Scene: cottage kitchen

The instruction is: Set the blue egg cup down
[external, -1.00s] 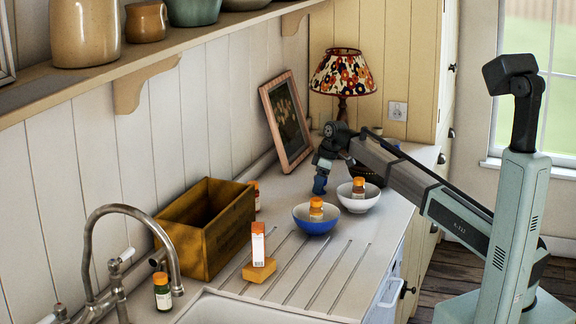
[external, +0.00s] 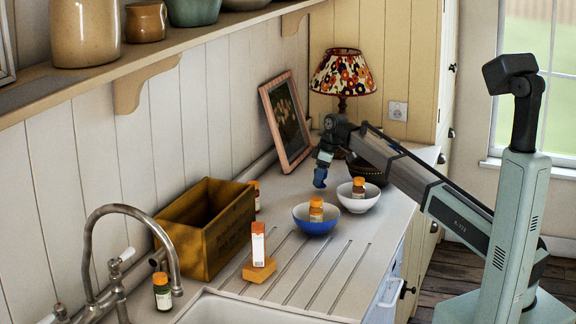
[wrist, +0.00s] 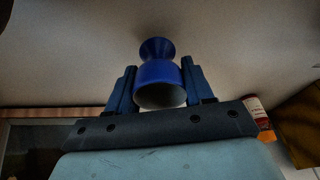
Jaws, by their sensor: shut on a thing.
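The blue egg cup (wrist: 158,75) is between the two fingers of my gripper (wrist: 160,88) in the wrist view. Its pale inside faces the camera and its narrower foot points away, toward the grey surface. In the external view the cup (external: 320,177) is small and blue at the fingertips of my gripper (external: 321,168), above the counter behind the blue bowl. I cannot tell whether its foot touches the counter.
A blue bowl (external: 303,224) and a white bowl (external: 356,204) hold orange-capped bottles nearby. A dark bowl (external: 374,172) is partly behind my arm. A picture frame (external: 268,118) leans at the wall, and a wooden crate (external: 229,245) stands left. Counter (external: 278,213) between is bare.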

